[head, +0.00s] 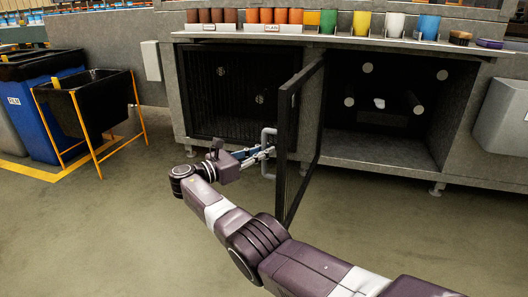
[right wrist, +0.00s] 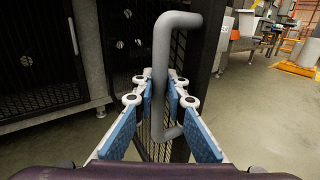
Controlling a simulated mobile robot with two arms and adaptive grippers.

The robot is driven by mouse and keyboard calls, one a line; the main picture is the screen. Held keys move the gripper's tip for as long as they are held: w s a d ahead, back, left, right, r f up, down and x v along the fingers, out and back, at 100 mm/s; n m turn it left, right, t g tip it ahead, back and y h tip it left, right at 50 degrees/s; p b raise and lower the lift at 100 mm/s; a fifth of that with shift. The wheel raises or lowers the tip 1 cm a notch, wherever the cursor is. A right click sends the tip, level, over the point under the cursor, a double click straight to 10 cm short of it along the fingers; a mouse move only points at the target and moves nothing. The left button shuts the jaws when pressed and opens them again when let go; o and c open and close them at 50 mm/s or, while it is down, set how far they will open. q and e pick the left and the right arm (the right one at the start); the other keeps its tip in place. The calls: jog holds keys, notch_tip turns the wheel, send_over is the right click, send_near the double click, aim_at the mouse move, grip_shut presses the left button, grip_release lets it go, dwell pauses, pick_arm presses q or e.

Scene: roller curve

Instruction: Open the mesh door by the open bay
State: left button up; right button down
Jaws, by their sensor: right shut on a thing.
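The mesh door (head: 304,135) has a dark frame and stands swung out from the cabinet front, between the left bay and the open bay (head: 360,148). Its grey bar handle (head: 265,170) is on the door's left face. My right gripper (head: 262,153) reaches in from the lower right and is shut on the handle. In the right wrist view, the blue-padded fingers (right wrist: 160,88) close around the upright grey handle (right wrist: 163,55), with the mesh behind it. My left gripper is not in view.
Another dark mesh panel (head: 225,95) covers the left bay. Coloured cups (head: 360,24) line the counter above. A black bin on a yellow frame (head: 92,105) stands at the left, and a grey box (head: 503,115) at the right. The floor (head: 130,240) in front is clear.

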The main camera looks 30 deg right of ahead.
jog(key=c, duration=2)
grip_release()
jog(key=shift+o, duration=0.2)
jog(key=a, duration=0.7)
jog(key=shift+s+a, duration=0.2)
jog(key=shift+s, duration=0.05)
